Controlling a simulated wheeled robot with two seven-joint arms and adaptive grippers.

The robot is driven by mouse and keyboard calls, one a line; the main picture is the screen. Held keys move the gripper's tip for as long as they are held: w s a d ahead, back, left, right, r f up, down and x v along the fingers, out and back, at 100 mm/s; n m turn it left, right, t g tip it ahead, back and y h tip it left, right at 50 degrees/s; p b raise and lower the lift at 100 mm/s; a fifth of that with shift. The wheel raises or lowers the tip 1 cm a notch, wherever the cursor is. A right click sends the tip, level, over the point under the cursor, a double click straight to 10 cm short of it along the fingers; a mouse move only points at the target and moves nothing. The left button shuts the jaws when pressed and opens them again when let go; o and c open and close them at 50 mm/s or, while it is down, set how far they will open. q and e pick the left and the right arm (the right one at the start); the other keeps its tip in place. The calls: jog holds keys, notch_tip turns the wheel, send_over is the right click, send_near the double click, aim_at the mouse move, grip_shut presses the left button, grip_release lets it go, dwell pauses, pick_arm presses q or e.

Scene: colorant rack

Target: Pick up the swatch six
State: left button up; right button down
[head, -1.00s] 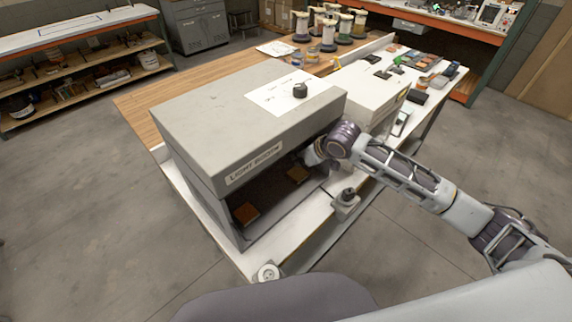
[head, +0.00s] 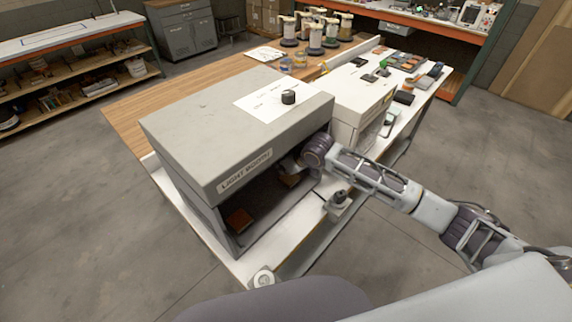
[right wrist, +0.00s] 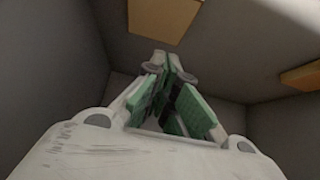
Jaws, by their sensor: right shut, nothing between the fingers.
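Two brown-orange swatches lie on the dark floor of the grey light booth (head: 225,110). One swatch (head: 239,220) is near the left front; the other (head: 291,181) is farther right, partly covered by my right gripper. I cannot read which one is swatch six. In the right wrist view, one swatch (right wrist: 163,18) is at the top, beyond the fingertips, and another (right wrist: 302,76) is at the right edge. My right gripper (right wrist: 172,62), with green finger pads, is shut and empty inside the booth. Its fingertips are hidden in the head view. My left gripper is not in view.
The booth's roof and side walls enclose the right gripper. A small box with a black knob (head: 338,200) stands on the white table by the booth's opening. A paper sheet with a black knob (head: 288,97) is on the roof. A white box (head: 352,105) stands behind.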

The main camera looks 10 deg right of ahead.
jog(key=shift+p+x, duration=0.3)
jog(key=shift+x, duration=1.8)
